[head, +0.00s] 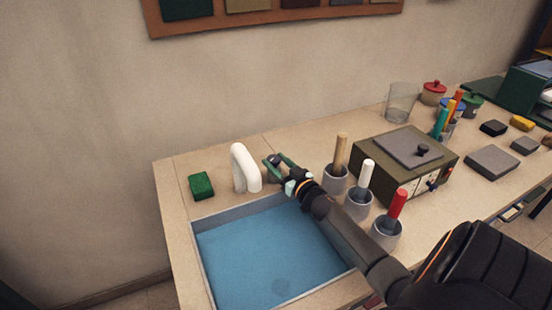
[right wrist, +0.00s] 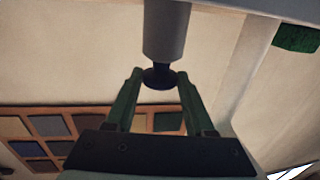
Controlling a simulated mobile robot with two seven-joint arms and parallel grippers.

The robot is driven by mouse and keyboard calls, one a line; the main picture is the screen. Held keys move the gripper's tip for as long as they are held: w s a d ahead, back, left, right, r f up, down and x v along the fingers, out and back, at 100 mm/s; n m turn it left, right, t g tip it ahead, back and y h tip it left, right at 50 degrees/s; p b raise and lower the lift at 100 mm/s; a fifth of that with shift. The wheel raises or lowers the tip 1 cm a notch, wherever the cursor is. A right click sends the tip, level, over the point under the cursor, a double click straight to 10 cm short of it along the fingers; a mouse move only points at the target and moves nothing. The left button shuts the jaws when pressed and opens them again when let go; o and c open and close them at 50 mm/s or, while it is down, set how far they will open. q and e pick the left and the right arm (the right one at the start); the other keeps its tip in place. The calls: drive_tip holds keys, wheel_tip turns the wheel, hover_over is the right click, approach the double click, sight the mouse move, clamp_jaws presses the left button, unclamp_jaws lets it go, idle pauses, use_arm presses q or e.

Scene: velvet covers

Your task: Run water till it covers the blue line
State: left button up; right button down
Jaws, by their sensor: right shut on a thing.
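The sink basin (head: 205,262) is set in the counter and holds a broad sheet of blue water (head: 262,255). A dark round spot shows faintly under the water, perhaps the drain. No blue line can be made out on the walls. The white curved tap (head: 243,160) stands behind the basin; I cannot tell whether water runs from it. My right gripper (head: 279,163) is just right of the tap. In the right wrist view its green fingers (right wrist: 158,82) are shut on a dark knob (right wrist: 160,75) at the end of a grey cylinder (right wrist: 166,30). My left gripper is not in view.
A green sponge (head: 201,185) lies left of the tap. Three grey cups with tan, white and red handles (head: 335,180) stand close to my right arm. A dark box (head: 405,160), a glass (head: 401,100) and several jars and blocks fill the counter at right.

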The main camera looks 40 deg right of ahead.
sight(277, 161)
drive_tip(key=shift+n+y, duration=0.4)
drive_tip(key=shift+y, duration=0.2)
drive_tip(key=shift+c, duration=1.3)
unclamp_jaws()
wheel_tip(277, 161, up, 3)
drive_tip(key=shift+p, duration=0.35)
drive_tip(key=s+a+r+p, duration=0.1)
drive_tip(key=s+a+r, duration=0.8)
drive_tip(key=s+r, duration=0.1)
drive_tip(key=shift+s+p, duration=0.3)
drive_tip(key=shift+p, duration=0.1)
